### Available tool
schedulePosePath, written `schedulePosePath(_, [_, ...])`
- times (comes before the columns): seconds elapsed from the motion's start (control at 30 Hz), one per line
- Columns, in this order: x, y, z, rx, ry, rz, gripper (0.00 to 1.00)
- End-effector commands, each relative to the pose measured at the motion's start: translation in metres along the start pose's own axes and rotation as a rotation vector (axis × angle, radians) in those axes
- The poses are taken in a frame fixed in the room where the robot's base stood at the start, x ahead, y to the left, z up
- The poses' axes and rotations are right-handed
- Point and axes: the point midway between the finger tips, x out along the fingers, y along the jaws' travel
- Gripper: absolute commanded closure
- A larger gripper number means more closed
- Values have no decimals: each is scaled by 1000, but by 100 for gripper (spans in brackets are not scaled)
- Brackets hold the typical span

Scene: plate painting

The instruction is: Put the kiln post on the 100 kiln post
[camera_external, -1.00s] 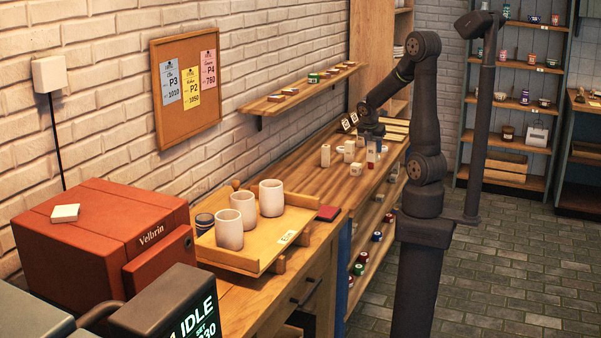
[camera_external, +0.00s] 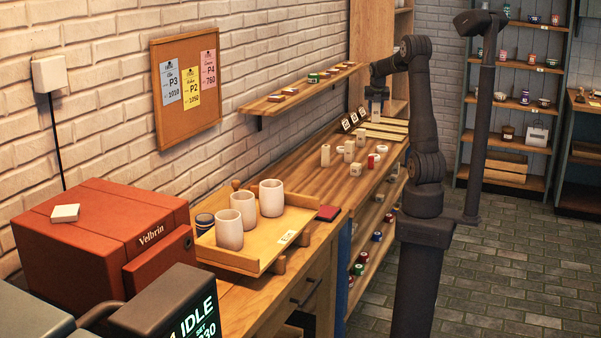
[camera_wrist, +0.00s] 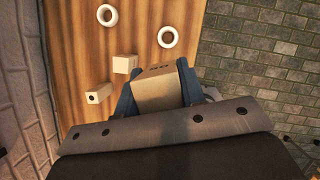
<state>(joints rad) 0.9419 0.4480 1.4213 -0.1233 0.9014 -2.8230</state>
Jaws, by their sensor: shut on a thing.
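My gripper (camera_external: 377,92) is raised above the far part of the wooden workbench. It is shut on a pale tan kiln post (camera_wrist: 158,90), which sits between the blue fingers in the wrist view and shows small dark marks at its top edge. In the external view the held post (camera_external: 376,107) hangs below the fingers, apart from the bench. Other pale posts stand on the bench: one at the left (camera_external: 326,155), one in the middle (camera_external: 349,151), one behind it (camera_external: 361,137). I cannot read which is the 100 post. Two posts (camera_wrist: 125,63) (camera_wrist: 97,96) show in the wrist view.
White rings (camera_wrist: 167,37) lie on the bench near the posts. A small red item (camera_external: 371,160) stands at the bench's front side. Small number cards (camera_external: 345,124) stand along the wall. A wall shelf (camera_external: 300,90) runs above the bench. Wooden slats (camera_external: 385,130) lie at the far end.

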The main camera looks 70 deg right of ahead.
Motion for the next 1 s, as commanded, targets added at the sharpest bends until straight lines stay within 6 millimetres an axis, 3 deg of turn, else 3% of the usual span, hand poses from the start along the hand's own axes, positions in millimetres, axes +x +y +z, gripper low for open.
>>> schedulePosePath(0.17, [6,8,9,-24,-5,10,95])
schedulePosePath(0.6, [61,98,-1,-26,-6,10,95])
schedulePosePath(0.73, [68,111,-2,-24,-6,10,95])
schedulePosePath(0.87, [74,113,-4,-23,-6,9,95])
schedulePosePath(1.0, [91,113,-11,-23,-4,8,95])
